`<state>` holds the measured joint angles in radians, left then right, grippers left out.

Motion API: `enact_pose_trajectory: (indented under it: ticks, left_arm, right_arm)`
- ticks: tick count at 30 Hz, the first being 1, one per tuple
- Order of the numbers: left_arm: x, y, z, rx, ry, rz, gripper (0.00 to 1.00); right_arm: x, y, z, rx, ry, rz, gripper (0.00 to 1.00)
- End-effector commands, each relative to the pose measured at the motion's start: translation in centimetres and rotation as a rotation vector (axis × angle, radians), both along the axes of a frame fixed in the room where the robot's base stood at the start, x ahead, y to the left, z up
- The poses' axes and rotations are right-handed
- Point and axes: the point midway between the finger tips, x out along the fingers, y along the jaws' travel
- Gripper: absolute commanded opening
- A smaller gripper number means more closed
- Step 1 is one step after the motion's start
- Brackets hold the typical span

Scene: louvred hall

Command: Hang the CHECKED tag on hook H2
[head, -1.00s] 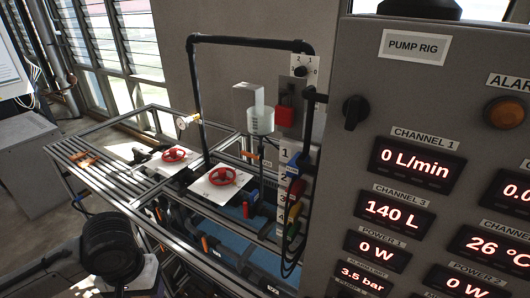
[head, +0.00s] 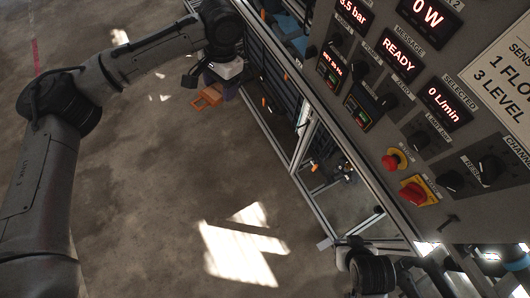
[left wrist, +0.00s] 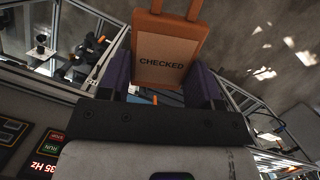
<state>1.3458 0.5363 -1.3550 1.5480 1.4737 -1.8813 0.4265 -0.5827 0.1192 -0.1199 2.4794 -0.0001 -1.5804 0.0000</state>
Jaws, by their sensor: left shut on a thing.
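The CHECKED tag (head: 207,97) is an orange frame with a tan face. In the left wrist view the tag (left wrist: 160,62) shows its word CHECKED upright, with two orange strips running up from its top. My left gripper (head: 222,84) is shut on the tag and holds it above the floor, left of the rig. In the left wrist view the purple fingers of the gripper (left wrist: 162,84) sit on either side of the tag's lower part. I cannot make out hook H2 in either view now. My right gripper is not in view.
The grey control panel (head: 385,70) fills the upper right, with red displays, knobs and a red stop button (head: 394,161). The rig's metal frame (head: 309,143) runs down beside it. The concrete floor (head: 150,200) at the left and below is clear.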

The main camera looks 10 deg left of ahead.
Motion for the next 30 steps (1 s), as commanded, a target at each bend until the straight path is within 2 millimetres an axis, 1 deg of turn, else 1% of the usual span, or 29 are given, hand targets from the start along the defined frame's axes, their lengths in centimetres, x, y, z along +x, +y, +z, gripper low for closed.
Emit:
enact_pose_trajectory:
  ticks: [1,6,14,23,26,29,30]
  left_arm:
    - [0.8,-0.7,-2.3,0.025,0.032,-0.092,0.32]
    - [2.3,-1.7,-5.3,0.116,0.116,-0.384,0.32]
    - [3.6,-2.7,-8.5,0.269,0.178,-0.778,0.32]
    - [4.3,-3.6,-11.9,0.460,0.179,-1.222,0.32]
    - [4.4,-4.0,-13.3,0.559,0.152,-1.422,0.32]
    - [4.4,-4.5,-14.9,0.686,0.091,-1.669,0.32]
    - [4.4,-4.6,-15.7,0.737,0.053,-1.770,0.32]
  right_arm:
    - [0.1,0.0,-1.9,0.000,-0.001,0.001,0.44]
    - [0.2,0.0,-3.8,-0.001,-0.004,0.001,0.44]
    - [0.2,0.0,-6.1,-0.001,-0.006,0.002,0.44]
    - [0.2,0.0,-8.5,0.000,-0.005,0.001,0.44]
    - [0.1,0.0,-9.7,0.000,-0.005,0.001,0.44]
    - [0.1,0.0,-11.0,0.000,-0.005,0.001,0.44]
    - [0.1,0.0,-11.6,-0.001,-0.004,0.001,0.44]
